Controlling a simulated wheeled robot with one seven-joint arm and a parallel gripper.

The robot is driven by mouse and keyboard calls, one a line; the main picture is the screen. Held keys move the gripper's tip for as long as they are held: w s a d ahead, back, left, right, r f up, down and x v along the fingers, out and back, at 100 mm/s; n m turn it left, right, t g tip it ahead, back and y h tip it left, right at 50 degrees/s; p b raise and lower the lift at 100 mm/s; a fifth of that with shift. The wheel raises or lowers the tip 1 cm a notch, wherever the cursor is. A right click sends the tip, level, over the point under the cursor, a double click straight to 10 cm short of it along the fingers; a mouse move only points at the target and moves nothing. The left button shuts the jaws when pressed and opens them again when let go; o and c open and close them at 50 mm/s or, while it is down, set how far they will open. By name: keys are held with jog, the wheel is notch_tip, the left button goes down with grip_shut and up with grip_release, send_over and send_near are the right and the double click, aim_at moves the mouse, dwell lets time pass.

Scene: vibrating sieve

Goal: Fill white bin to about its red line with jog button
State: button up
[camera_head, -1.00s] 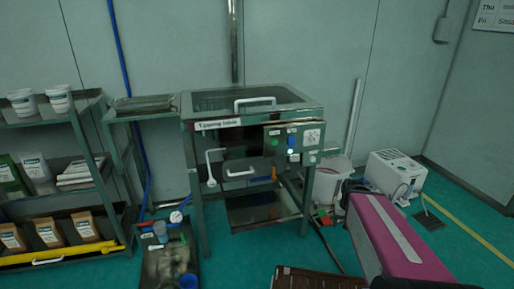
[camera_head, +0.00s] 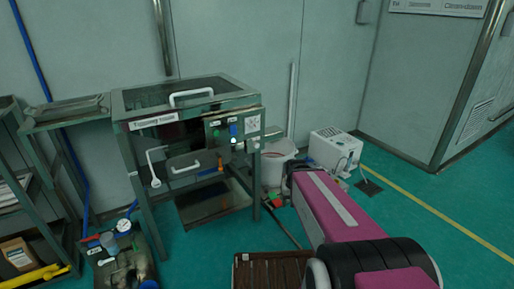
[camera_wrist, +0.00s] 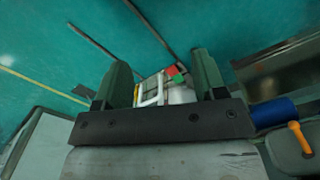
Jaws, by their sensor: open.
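The sieve machine (camera_head: 190,100) stands left of centre in the head view, its lid down. Its control panel (camera_head: 222,145) carries green and blue buttons and a small pale one; which is the jog button I cannot read. The white bin (camera_head: 268,174) stands on the floor right of the machine, partly hidden by my pink arm; a reddish tint shows inside its rim, but its fill level is unclear. My gripper (camera_wrist: 162,84) is open in the wrist view. White, red and green things show beyond its fingers; whether they are between them I cannot tell.
A white box (camera_head: 333,148) stands on the floor right of the bin. A brown slatted pallet (camera_head: 268,272) is at the front. In the wrist view a blue cylinder (camera_wrist: 275,112) and orange lever (camera_wrist: 300,138) are close at right.

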jog(key=shift+c, duration=0.3)
grip_shut()
dwell(1.4)
